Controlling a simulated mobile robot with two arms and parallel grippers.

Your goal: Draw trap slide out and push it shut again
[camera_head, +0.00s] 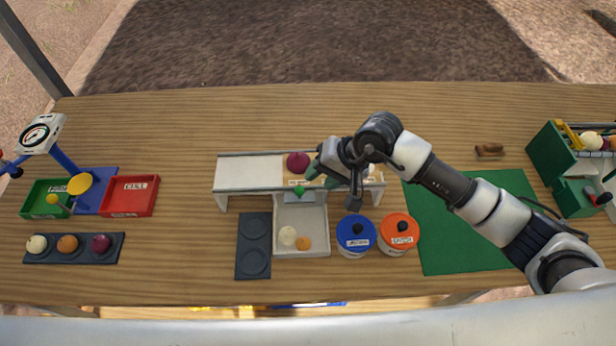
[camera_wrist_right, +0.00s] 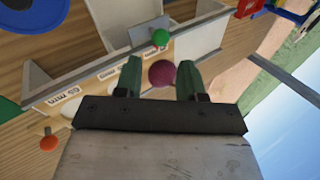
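A white raised chute bench (camera_head: 245,176) stands mid-table. A green knob (camera_head: 299,191) sticks out at its front edge, and it also shows in the right wrist view (camera_wrist_right: 160,37). I cannot tell for sure which knob belongs to the trap slide. My right gripper (camera_head: 314,174) is over the bench near the green knob. Its two green fingers are apart in the right wrist view (camera_wrist_right: 159,80), with nothing held. A red onion (camera_head: 298,162) on the bench shows beyond the gap between them. My left gripper is not in view.
A pale tray (camera_head: 302,217) holding a white and an orange onion sits below the bench front. A blue-lidded jar (camera_head: 356,233) and an orange-lidded jar (camera_head: 399,232) stand close to its right. A dark two-ring plate (camera_head: 254,229) lies to its left.

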